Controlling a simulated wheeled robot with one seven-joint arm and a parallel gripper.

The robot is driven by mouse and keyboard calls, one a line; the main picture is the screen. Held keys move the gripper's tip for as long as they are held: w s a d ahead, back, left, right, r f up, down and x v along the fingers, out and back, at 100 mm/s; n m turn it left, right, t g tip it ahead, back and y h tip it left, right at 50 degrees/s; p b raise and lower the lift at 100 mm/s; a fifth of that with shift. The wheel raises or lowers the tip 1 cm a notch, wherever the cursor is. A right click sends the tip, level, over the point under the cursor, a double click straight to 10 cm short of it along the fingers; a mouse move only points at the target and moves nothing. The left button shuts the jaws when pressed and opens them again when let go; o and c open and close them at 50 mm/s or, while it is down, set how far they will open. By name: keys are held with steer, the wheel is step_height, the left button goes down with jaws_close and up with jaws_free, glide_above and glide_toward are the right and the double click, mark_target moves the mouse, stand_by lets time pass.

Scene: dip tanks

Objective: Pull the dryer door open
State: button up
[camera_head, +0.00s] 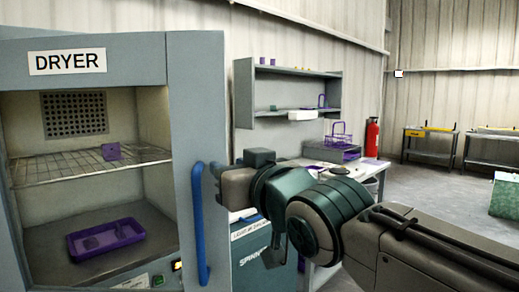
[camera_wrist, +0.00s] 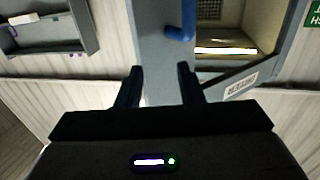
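The dryer (camera_head: 66,62) is a grey-blue cabinet at the left of the head view. Its lit interior shows at the front. The grey dryer door panel (camera_head: 188,110) stands at the right of that interior, with a vertical blue handle (camera_head: 201,235). I cannot tell whether the front is an open gap or clear glass. In the wrist view, which is upside down, the handle (camera_wrist: 182,20) lies beyond my gripper (camera_wrist: 160,75). My gripper is open, with two dark fingers apart and nothing between them. It is close to the handle's right side in the head view; contact is not visible.
Inside the dryer are a wire rack (camera_head: 70,166) and a purple tray (camera_head: 105,238). A wall shelf (camera_head: 290,75) and a white bench (camera_head: 365,172) stand behind my arm. A red fire extinguisher (camera_head: 372,136) is by the wall. Open floor lies at the right.

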steer(key=shift+w+d+r, duration=0.1)
steer(key=shift+d+r, duration=0.55)
steer(key=shift+d, duration=0.35)
steer(key=shift+w+d+r, duration=0.1)
steer(key=shift+d+r, duration=0.5)
steer(key=shift+d, duration=0.35)
